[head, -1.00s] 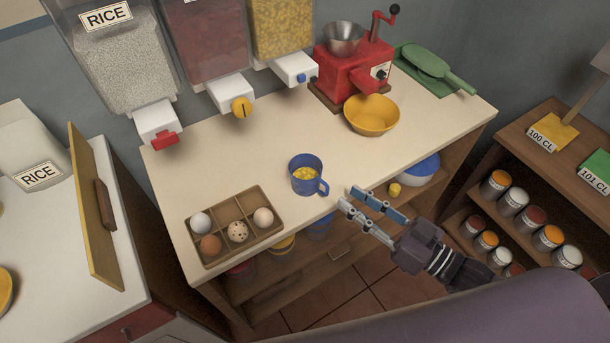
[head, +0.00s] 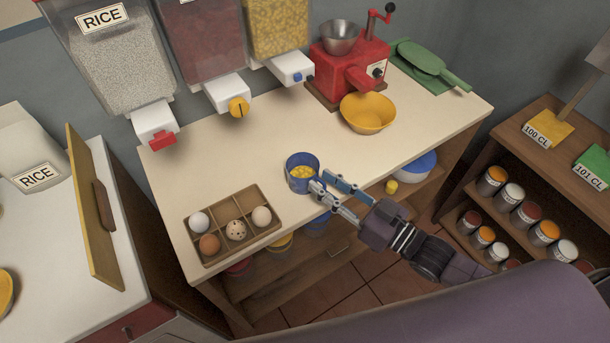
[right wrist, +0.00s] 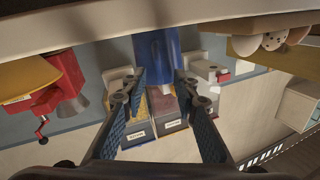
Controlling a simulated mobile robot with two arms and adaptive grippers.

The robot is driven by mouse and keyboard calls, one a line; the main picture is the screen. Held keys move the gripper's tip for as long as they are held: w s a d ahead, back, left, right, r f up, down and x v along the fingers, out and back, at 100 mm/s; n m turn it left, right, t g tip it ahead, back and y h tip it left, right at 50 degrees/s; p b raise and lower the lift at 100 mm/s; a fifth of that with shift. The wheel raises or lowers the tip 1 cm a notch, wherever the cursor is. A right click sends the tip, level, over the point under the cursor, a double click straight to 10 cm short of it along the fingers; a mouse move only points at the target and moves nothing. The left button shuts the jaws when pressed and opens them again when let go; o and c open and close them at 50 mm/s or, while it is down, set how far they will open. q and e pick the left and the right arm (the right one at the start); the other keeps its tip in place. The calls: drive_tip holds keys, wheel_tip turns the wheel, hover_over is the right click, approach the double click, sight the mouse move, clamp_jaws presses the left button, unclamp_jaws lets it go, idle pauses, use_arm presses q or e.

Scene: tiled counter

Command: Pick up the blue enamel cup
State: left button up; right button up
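The blue enamel cup (head: 299,184) stands upright on the pale counter near its front edge, with yellow pieces inside. My right gripper (head: 322,186) is at the cup's right front side, its two fingers apart. Its fingers cover the place where the handle is, so I cannot tell whether they touch it. In the right wrist view the blue cup (right wrist: 156,58) shows between and beyond the open fingertips (right wrist: 160,80). My left gripper is not in view.
A wooden egg tray (head: 218,198) with several eggs lies left of the cup. A yellow bowl (head: 367,113) stands under the red grinder (head: 347,70) at the back right. Dispensers with spouts (head: 229,93) hang over the counter's back. Counter between cup and bowl is clear.

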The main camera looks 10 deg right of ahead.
clamp_jaws()
idle(0.3)
wheel_tip(320, 180, up, 20)
drive_tip(key=p, duration=0.1)
drive_tip(key=shift+p, duration=0.3)
drive_tip(key=c, duration=0.5)
unclamp_jaws()
clamp_jaws()
